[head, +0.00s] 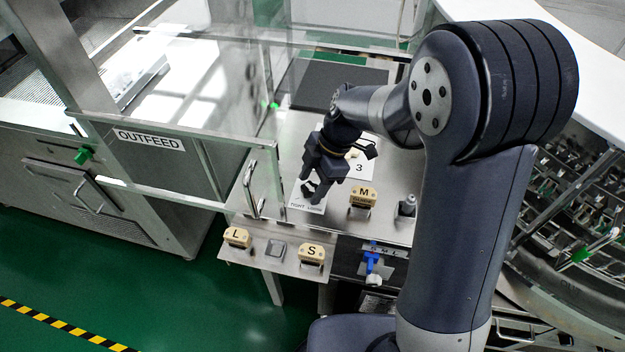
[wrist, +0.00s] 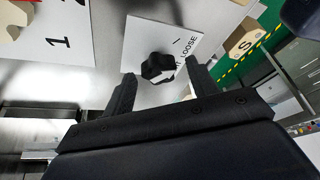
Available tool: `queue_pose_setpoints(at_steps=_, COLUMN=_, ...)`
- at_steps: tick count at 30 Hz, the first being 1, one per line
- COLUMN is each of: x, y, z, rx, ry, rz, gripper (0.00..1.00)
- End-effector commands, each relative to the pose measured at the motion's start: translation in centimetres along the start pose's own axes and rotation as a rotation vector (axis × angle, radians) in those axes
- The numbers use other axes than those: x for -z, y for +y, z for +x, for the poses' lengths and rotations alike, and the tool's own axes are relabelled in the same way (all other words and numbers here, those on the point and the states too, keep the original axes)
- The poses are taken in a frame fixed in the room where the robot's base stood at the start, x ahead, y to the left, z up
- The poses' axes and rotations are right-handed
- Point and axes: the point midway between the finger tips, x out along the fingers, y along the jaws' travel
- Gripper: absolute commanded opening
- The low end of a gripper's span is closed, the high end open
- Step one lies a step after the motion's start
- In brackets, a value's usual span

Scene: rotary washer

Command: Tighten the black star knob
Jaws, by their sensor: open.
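The black star knob (wrist: 158,67) sits on a white label plate (wrist: 165,38) that reads "LOOSE" in the wrist view. In the head view the knob (head: 309,187) shows in part beneath my gripper, on the plate marked "TIGHT" and "LOOSE". My gripper (head: 312,194) points down over the knob with its fingers apart. In the wrist view the two fingertips (wrist: 160,67) stand either side of the knob, with gaps showing between them and it. I cannot tell how far above the plate the fingertips are.
Tan blocks lettered M (head: 363,198), L (head: 237,238) and S (head: 311,255) stand on the steel table near the knob. A grey-black post (head: 407,206) and a blue-handled part (head: 372,258) are to the right. A clear guard with a steel handle (head: 252,190) stands close on the left.

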Motion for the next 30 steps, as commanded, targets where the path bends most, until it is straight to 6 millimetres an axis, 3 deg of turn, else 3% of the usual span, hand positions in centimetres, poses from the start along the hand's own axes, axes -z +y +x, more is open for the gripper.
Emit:
queue_pose_setpoints(at_steps=4, x=0.00, y=0.00, z=-0.01, rx=0.000, ry=0.000, rz=0.000, gripper=0.55)
queue_pose_setpoints(at_steps=20, x=0.00, y=-0.01, z=-0.04, rx=0.000, ry=0.000, rz=0.000, gripper=0.12)
queue_pose_setpoints(at_steps=30, x=-0.06, y=-0.05, z=0.10, rx=-0.019, ry=0.000, rz=0.042, gripper=0.11)
